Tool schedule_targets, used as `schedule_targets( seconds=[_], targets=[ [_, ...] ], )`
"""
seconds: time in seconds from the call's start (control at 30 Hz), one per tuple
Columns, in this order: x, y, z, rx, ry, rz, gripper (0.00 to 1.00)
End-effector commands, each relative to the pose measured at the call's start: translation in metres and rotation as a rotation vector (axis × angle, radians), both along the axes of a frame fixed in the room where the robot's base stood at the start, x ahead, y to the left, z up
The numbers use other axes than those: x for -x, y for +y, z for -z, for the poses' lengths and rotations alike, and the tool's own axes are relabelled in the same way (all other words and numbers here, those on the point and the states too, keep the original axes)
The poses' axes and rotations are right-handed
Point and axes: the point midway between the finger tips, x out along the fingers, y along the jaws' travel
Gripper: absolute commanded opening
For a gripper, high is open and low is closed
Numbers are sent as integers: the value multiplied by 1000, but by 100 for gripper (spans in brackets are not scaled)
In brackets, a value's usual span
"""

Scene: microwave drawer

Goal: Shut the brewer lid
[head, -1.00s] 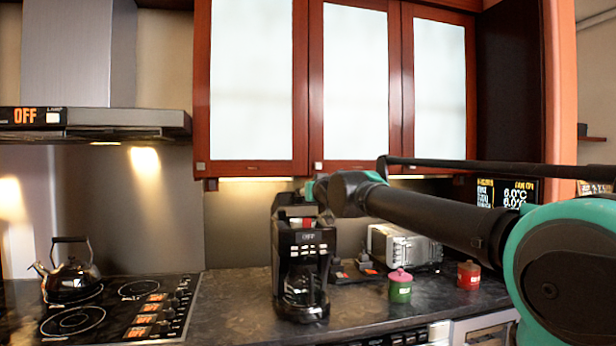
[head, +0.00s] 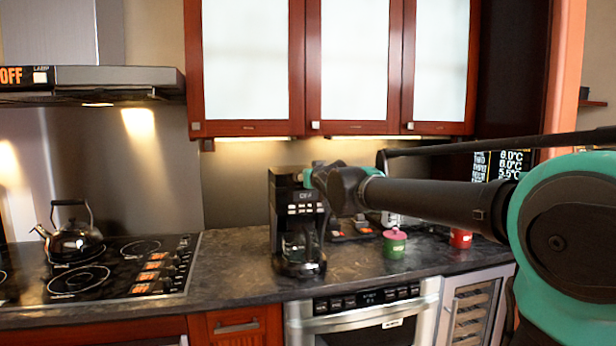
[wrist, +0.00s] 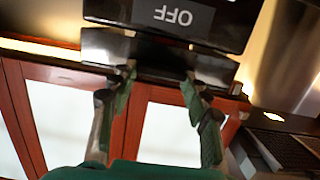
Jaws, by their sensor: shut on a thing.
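The black coffee brewer (head: 298,232) stands upright on the counter, its glass carafe (head: 300,245) in its lower bay. Its lid (head: 287,176) lies low over the top, close above the OFF display; I cannot tell whether it is fully down. The wrist view shows the brewer upside down, with the OFF panel (wrist: 180,15) and the dark lid (wrist: 150,50) beside it. My gripper (head: 312,178) is at the brewer's upper right. In the wrist view my gripper's (wrist: 158,77) two green fingers sit apart with their tips at the lid's edge, shut on it.
A green jar with a pink lid (head: 394,243) and a red jar (head: 460,238) stand right of the brewer, below my arm. A toaster is mostly hidden behind my arm. A kettle (head: 72,242) sits on the stove at left. Cabinets (head: 348,70) hang above. Counter left of the brewer is clear.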

Motion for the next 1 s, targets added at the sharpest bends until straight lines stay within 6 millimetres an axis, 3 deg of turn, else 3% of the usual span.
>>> schedule_targets(
  seconds=[0.07, 0.1, 0.27, 0.67, 1.0],
  targets=[
    [0, 0, 1, 1, 2, 1, 0],
    [0, 0, 1, 1, 2, 1, 49],
    [0, 0, 0, 0, 1, 1, 69],
    [4, -1, -1, 0, 0, 0, 69],
    [51, -15, -7, 0, 1, 0, 69]
  ],
)
